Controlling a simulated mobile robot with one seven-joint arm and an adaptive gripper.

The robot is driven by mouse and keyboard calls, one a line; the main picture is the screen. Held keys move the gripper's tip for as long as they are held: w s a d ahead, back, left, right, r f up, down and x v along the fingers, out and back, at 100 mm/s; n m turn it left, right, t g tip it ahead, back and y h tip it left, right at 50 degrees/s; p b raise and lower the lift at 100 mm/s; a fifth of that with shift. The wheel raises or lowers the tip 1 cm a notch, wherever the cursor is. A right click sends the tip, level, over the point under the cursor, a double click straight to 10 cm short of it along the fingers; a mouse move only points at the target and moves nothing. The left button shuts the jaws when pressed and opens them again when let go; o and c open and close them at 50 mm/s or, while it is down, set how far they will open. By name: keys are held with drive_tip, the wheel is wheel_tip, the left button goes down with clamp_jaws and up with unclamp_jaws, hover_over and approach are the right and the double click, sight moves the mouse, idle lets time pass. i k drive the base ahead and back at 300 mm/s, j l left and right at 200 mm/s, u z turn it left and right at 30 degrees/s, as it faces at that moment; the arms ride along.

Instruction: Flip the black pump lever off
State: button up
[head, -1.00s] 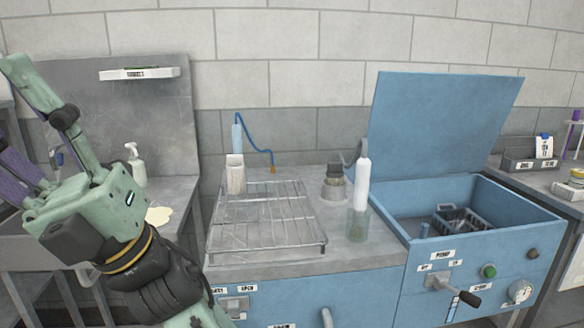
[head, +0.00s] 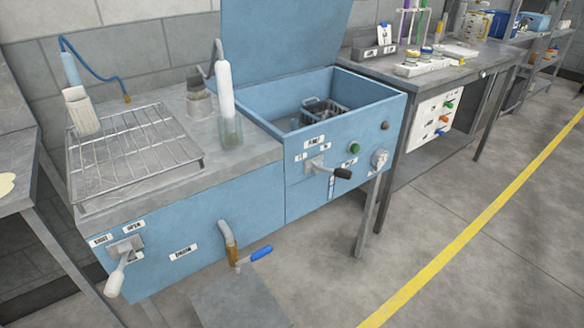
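The black pump lever (head: 342,173) is on the front panel of the blue wash unit (head: 300,180), right of centre in the head view. It sticks out to the right from a grey metal mount, below small white labels; the upper one seems to read PUMP. Its black grip points right and slightly down. The labels beside it are too small to read surely. My gripper is not in view, and nothing touches the lever.
A white-handled lever (head: 117,275) is at the unit's lower left. A drain pipe with a blue handle (head: 261,252) juts out over a grey box (head: 240,298). A green button (head: 355,148) and gauge (head: 380,158) sit near the pump lever. Floor (head: 450,250) at right is clear.

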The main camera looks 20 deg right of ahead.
sight(344, 174)
drive_tip(key=i+l+u, duration=0.1)
drive_tip(key=l+u, duration=0.25)
drive_tip(key=i+l+u, duration=0.1)
drive_tip(key=u, duration=0.25)
drive_tip(key=l+u, duration=0.6)
drive_tip(key=l, duration=0.35)
drive_tip(key=l+u, duration=0.25)
drive_tip(key=l, duration=0.8)
drive_tip(key=k+l, duration=0.15)
drive_tip(key=l, duration=0.3)
drive_tip(key=l+u, duration=0.1)
drive_tip(key=l, duration=0.35)
drive_tip(key=k+l, duration=0.15)
drive_tip(key=l, duration=0.25)
drive_tip(key=k+l, duration=0.1)
drive_tip(key=l, duration=0.35)
